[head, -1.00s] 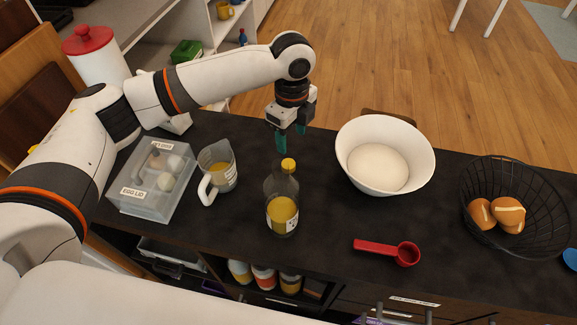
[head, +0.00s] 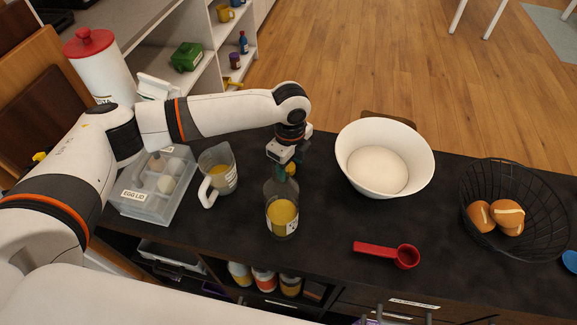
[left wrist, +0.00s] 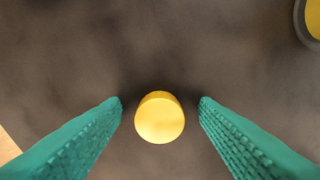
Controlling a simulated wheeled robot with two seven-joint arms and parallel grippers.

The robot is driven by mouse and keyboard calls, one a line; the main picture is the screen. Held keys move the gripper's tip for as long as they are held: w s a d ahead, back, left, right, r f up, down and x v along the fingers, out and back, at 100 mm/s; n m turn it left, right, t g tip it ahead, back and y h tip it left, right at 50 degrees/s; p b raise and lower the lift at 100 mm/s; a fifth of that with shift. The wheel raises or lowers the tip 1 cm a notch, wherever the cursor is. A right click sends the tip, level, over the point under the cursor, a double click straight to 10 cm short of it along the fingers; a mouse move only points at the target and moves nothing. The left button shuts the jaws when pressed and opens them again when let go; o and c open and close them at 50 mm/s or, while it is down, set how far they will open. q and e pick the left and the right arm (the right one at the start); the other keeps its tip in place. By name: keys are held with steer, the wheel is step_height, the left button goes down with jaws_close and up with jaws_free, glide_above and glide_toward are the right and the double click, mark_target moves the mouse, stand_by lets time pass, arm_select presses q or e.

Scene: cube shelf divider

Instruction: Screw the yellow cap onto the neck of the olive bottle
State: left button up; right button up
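The clear olive bottle (head: 282,214), holding yellow liquid, stands upright on the dark counter. The yellow cap (head: 291,168) shows just behind the bottle's top in the head view, partly hidden by my gripper. In the left wrist view the yellow cap (left wrist: 159,117) appears over bare counter, centred between the teal fingers. My left gripper (head: 288,168) points down at the cap, just behind the bottle. It is open, with a gap on each side of the cap in the left wrist view (left wrist: 160,102). My right gripper is not in view.
A measuring jug (head: 218,170) and an egg box (head: 150,200) stand left of the bottle. A white bowl (head: 352,165), red scoop (head: 400,256) and wire basket (head: 548,215) are to the right. A grey-rimmed yellow round thing (left wrist: 312,22) shows at the wrist view's corner.

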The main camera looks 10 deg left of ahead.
arm_select(q)
steer(key=c, duration=0.9)
